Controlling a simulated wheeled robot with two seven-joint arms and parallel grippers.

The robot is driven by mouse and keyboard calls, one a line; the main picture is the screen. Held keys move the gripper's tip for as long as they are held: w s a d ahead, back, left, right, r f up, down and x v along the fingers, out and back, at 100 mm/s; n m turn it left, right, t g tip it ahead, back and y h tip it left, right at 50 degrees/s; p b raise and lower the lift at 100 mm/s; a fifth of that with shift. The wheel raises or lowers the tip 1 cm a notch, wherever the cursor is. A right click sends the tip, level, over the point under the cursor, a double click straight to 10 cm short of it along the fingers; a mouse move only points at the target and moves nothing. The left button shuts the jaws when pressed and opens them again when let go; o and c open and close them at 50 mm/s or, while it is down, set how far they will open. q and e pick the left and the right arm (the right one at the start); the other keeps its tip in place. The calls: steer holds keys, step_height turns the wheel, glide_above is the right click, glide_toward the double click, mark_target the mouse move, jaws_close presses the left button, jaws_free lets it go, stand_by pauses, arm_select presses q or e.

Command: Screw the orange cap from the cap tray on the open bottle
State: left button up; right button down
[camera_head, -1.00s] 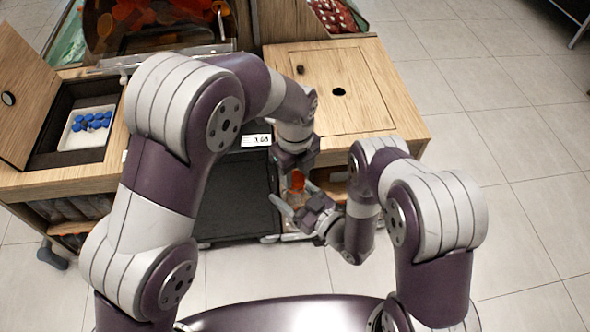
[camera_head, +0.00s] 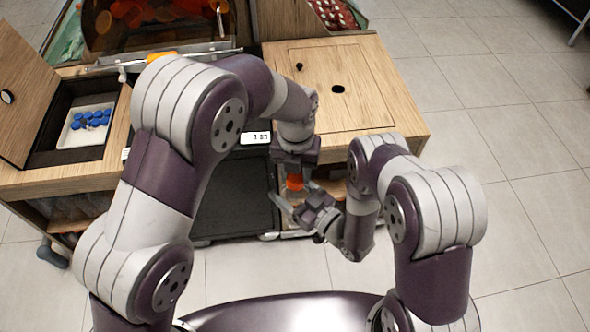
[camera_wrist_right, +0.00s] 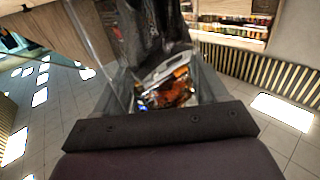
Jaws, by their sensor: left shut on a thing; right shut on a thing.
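My left gripper (camera_head: 295,162) points down at the front of the juicer cart, directly above a small orange thing (camera_head: 294,183). I cannot tell whether this is the orange cap or juice in the bottle. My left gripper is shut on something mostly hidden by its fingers. My right gripper (camera_head: 292,205) reaches in from the right, just below the left one, shut on what seems to be the clear bottle. In the right wrist view, clear walls (camera_wrist_right: 120,85) stand between the fingers, with orange behind them. The cap tray (camera_head: 70,137) holds several blue caps (camera_head: 90,120).
The wooden counter (camera_head: 410,115) of the cart spans behind the grippers, with a round hole and small knob on its right lid. An open wooden lid (camera_head: 30,95) stands left of the tray. The juicer (camera_head: 150,25) is at the back. Tiled floor lies clear at right.

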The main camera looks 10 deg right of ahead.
arm_select(q)
steer(key=o, duration=1)
steer(key=shift+r, duration=2.3)
steer(key=shift+c, duration=0.4)
